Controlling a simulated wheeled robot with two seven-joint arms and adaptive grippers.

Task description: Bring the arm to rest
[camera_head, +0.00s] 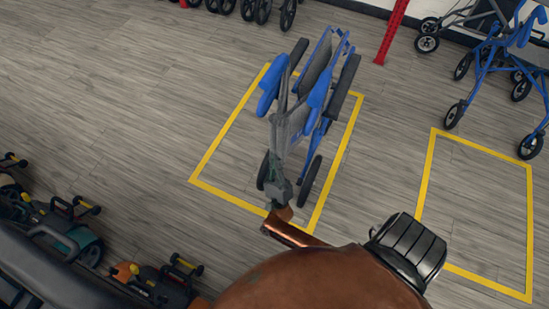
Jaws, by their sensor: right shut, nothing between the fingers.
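My right arm comes in from the bottom of the head view, brown with a dark ribbed joint. My right gripper (281,190) is at its far end, grey and dark, pointing up the picture. It looks shut and I see nothing held in it. It overlaps the lower part of a blue and grey folded wheeled walker (318,90) in the picture; I cannot tell whether they touch. The walker stands inside a yellow floor rectangle (232,121). My left gripper is not in view.
A second yellow rectangle (431,166) at right has bare floor inside. Blue walkers (482,75) stand at the upper right, near a red post (391,32). Scooters (68,232) line the lower left. Dark wheels (263,11) show at the top.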

